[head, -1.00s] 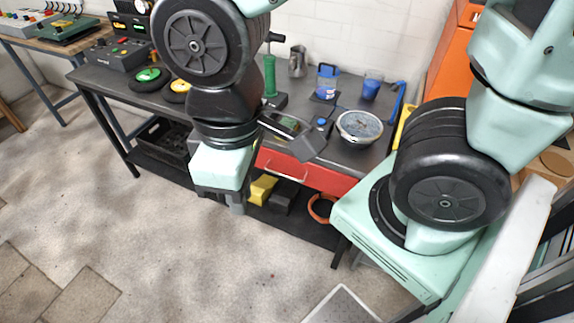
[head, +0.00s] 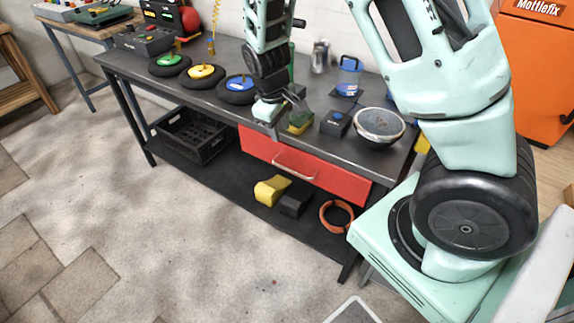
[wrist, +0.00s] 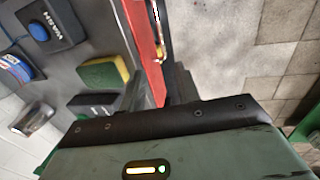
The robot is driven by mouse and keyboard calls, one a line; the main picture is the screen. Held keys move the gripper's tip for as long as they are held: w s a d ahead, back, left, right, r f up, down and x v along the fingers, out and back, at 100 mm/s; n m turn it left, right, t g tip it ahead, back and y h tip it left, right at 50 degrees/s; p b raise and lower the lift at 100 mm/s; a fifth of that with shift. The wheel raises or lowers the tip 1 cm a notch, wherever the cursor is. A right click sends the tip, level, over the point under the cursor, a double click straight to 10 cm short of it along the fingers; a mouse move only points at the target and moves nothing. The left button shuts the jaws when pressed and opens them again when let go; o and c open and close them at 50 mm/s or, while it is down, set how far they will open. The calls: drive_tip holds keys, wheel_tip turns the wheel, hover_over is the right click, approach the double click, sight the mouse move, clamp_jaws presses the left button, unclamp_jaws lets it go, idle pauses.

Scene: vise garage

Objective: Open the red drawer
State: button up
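The red drawer (head: 345,184) is under the right part of the workbench, and its front looks flush with the bench edge. Its pale bar handle (head: 293,164) is on the front face. My gripper (head: 283,122) is above the bench's front edge, up and left of the handle. In the wrist view, its dark fingers (wrist: 155,88) are apart with nothing held. The red drawer front (wrist: 144,45) runs between and beyond them, with part of the handle (wrist: 159,50) beside it. Contact with the drawer cannot be told.
Floor in front is clear.

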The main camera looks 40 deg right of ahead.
sight(286, 169)
drive_tip(key=d+f, duration=0.1)
drive_tip(key=f, duration=0.9)
drive_tip(key=w+d+f, duration=0.1)
drive_tip(key=f, duration=0.4)
drive_tip(key=shift+d+f, duration=0.3)
drive_tip(key=shift+d, duration=0.05)
clamp_jaws()
